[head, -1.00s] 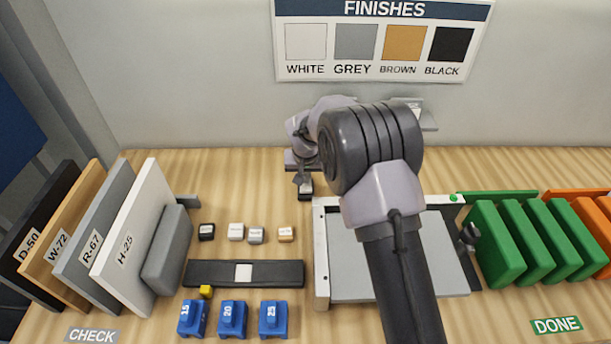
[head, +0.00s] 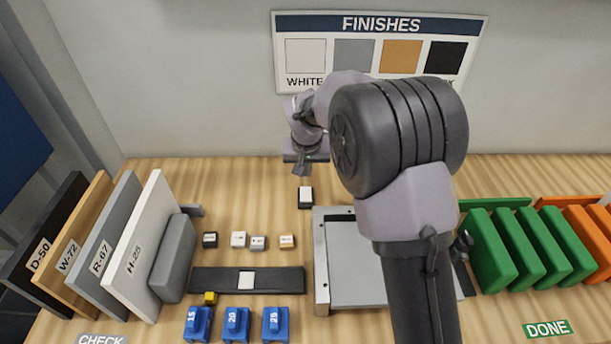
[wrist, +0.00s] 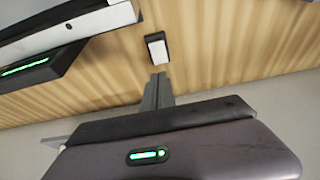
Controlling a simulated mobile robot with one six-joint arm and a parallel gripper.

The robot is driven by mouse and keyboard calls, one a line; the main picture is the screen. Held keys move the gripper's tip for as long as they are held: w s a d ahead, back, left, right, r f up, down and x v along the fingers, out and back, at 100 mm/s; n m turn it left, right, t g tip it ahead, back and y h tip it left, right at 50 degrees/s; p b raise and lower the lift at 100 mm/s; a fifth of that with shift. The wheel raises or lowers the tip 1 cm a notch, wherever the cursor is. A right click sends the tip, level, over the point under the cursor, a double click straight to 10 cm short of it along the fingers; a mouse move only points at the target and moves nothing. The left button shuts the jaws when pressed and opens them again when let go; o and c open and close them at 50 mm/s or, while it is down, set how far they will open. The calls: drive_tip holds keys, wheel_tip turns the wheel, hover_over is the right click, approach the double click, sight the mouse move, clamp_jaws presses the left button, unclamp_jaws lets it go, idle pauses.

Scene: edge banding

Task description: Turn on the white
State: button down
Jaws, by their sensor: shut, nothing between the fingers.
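A small switch-like block with a white top and black base (head: 305,197) stands on the wooden table, left of the metal frame's back corner. It also shows in the wrist view (wrist: 157,49). My gripper (head: 303,172) is shut and empty, pointing down just behind this block in the head view. In the wrist view its fingertips (wrist: 158,77) are close to the block, with a small gap in the picture. Whether the block is pressed cannot be told. A green light strip (wrist: 25,66) glows on a dark housing in the wrist view.
The metal frame holds a grey panel (head: 357,265), partly hidden by my arm. Small finish blocks (head: 258,243), a dark strip (head: 205,279) and blue numbered blocks (head: 236,323) lie left. Upright boards (head: 142,250) stand far left; green pieces (head: 490,250) stand right.

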sight(306, 188)
drive_tip(key=v, duration=0.2)
drive_tip(key=shift+s+r, duration=0.1)
drive_tip(key=shift+r, duration=0.2)
drive_tip(key=b+x, duration=0.2)
drive_tip(key=x, duration=0.2)
drive_tip(key=b+x, duration=0.3)
drive_tip(key=x, duration=0.1)
drive_tip(key=b+x, duration=0.2)
drive_tip(key=x, duration=0.2)
drive_tip(key=shift+w+f, duration=0.25)
drive_tip(key=shift+w, duration=0.3)
drive_tip(key=shift+w+f+b, duration=0.1)
drive_tip(key=shift+f+b, duration=0.25)
drive_tip(key=shift+f, duration=0.25)
